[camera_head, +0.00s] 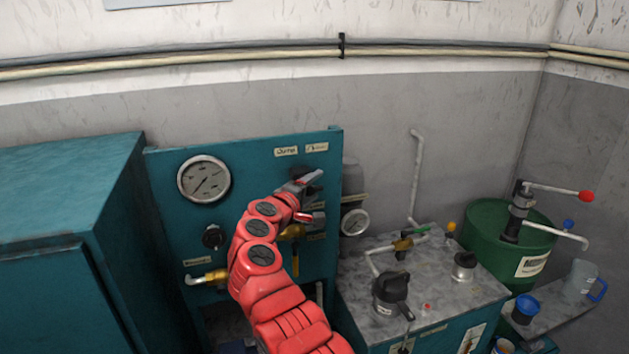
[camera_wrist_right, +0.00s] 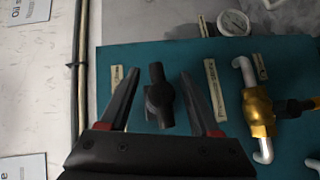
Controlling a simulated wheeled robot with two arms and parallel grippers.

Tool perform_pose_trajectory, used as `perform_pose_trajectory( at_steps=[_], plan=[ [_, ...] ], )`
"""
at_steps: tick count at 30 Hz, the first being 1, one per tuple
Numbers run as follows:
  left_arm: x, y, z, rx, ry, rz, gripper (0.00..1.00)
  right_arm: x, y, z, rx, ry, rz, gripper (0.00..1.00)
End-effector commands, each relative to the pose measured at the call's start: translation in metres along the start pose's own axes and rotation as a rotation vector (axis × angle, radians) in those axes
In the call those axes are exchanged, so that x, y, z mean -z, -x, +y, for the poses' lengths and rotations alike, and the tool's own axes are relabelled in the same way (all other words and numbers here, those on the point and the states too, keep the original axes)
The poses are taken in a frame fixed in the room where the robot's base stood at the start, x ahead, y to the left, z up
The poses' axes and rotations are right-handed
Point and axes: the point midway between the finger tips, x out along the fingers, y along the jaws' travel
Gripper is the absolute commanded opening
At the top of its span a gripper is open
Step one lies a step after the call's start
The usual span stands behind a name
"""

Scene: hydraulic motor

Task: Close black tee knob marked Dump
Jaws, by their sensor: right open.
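The black tee knob (camera_wrist_right: 158,97) is on the teal panel and shows between the fingers of my right gripper (camera_wrist_right: 160,75) in the right wrist view. The gripper is open, with one finger on each side of the knob, and gaps show on both sides. In the head view my red right arm reaches up to the panel, and the right gripper (camera_head: 306,198) is just below the labels (camera_head: 286,151). There the gripper mostly hides the knob. My left gripper is not in view.
The teal panel (camera_head: 165,235) also carries a round gauge (camera_head: 204,179) and a brass valve (camera_head: 212,277). Another brass valve (camera_wrist_right: 259,112) with white pipe is right of the knob. A teal cabinet (camera_head: 60,200) stands left; a pump unit (camera_head: 445,265) and green drum (camera_head: 485,225) stand right.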

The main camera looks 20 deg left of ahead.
Motion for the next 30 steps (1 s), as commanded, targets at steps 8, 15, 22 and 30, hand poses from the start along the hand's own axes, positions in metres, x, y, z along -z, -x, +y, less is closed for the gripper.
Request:
perform_pose_trajectory(
  at_steps=[8,15,22,30],
  plan=[
    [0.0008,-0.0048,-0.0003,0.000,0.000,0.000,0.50,-0.0007,-0.0080,-0.0017,0.005,-0.001,0.002,0.64],
    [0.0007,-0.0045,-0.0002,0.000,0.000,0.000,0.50,-0.0008,-0.0080,-0.0018,0.005,-0.001,0.001,0.58],
    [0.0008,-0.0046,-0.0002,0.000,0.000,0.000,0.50,-0.0008,-0.0080,-0.0017,0.005,-0.001,0.001,0.17],
    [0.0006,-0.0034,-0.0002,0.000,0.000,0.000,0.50,-0.0011,-0.0081,-0.0023,0.006,-0.002,0.000,0.00]
  ],
)
